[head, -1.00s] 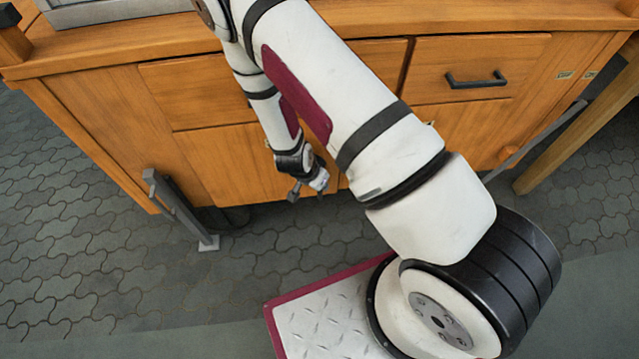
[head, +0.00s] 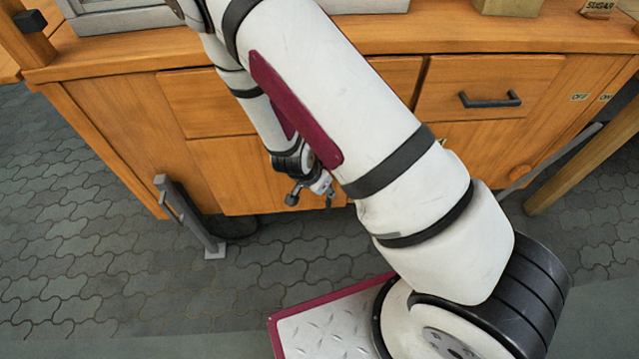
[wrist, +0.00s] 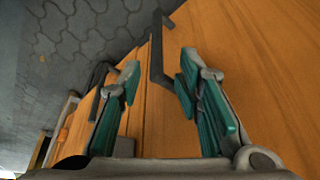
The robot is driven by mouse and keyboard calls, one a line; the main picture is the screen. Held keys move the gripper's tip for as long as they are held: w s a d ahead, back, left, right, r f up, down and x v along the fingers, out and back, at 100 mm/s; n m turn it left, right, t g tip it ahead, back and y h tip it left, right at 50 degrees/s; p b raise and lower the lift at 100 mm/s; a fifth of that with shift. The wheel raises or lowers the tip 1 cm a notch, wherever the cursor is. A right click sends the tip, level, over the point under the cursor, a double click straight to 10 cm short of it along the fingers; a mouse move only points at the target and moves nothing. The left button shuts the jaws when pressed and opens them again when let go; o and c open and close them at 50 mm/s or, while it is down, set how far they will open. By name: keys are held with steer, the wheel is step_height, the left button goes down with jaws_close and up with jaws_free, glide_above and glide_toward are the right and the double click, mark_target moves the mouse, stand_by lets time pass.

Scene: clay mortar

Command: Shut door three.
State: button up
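The wooden cabinet (head: 130,130) has door panels below its drawers. The left door panel (head: 222,170) looks about flush with the cabinet front; my arm covers much of the middle. No number shows, so I cannot tell which is door three. My gripper (head: 311,194) is low in front of the cabinet, near the bottom edge of the doors. In the wrist view my gripper (wrist: 160,66) is open, its teal-padded fingers apart. A dark bar handle (wrist: 156,52) on the wood shows between and beyond the fingertips. I cannot tell whether they touch it.
A drawer with a black handle (head: 490,100) is at the upper right. A wooden leg (head: 585,165) is at the right. Boxes, including a sugar one (head: 600,8), stand on the counter. Paved floor (head: 80,270) is clear at left.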

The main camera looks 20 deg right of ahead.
steer(key=shift+v, duration=2.25)
steer(key=shift+s, duration=0.1)
